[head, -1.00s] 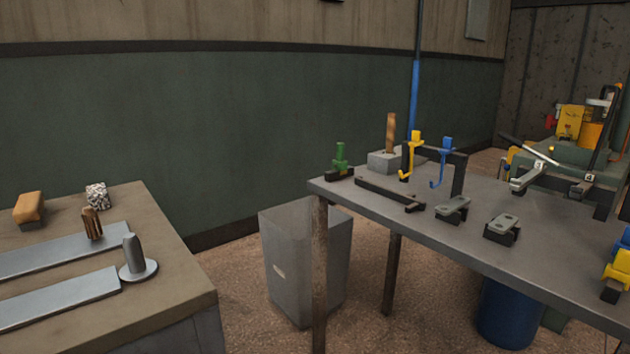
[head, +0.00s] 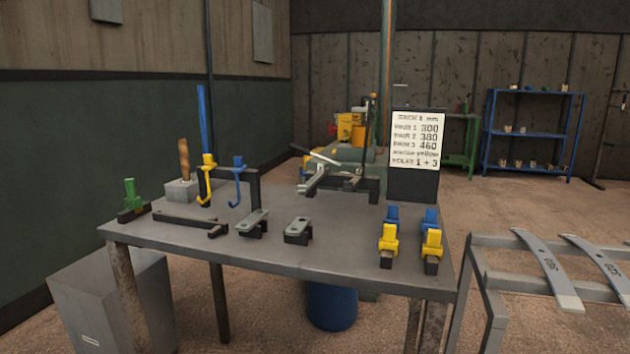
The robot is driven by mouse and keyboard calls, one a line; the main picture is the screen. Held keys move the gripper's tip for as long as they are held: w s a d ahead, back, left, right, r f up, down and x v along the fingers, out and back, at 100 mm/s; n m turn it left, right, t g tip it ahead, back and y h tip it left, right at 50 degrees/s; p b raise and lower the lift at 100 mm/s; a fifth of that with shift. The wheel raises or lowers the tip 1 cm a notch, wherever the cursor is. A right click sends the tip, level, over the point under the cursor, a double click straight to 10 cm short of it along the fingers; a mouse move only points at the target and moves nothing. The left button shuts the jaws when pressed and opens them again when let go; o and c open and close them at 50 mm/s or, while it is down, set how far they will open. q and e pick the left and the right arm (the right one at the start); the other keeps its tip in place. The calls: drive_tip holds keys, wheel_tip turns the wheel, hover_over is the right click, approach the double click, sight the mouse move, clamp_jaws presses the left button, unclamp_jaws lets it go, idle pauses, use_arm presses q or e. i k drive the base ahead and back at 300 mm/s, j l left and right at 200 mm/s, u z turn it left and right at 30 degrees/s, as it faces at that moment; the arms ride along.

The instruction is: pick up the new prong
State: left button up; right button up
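Nothing in the head view is marked as the new prong. A yellow hooked piece (head: 206,181) and a blue hooked piece (head: 238,182) stand at a black bracket (head: 255,189) on the left half of the grey worktable (head: 285,254). They look like prongs, but I cannot tell which is new. At the right end of the table, yellow upright pieces (head: 388,240) stand in front of blue ones (head: 392,216). A green piece (head: 130,194) stands in a black base at the left corner. Neither of my grippers is in view.
A black bar (head: 185,222) and two grey-topped blocks (head: 253,222) lie on the table. A wooden handle (head: 184,160) rises from a grey block. A sign board (head: 416,139) stands behind. A metal bin (head: 112,300) is at left; a rack with curved strips (head: 548,267) is at right.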

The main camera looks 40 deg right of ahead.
sight(304, 189)
drive_tip(key=z, duration=3.8)
drive_tip(key=u, duration=2.65)
drive_tip(key=i+z, duration=0.6)
drive_tip(key=i, duration=0.25)
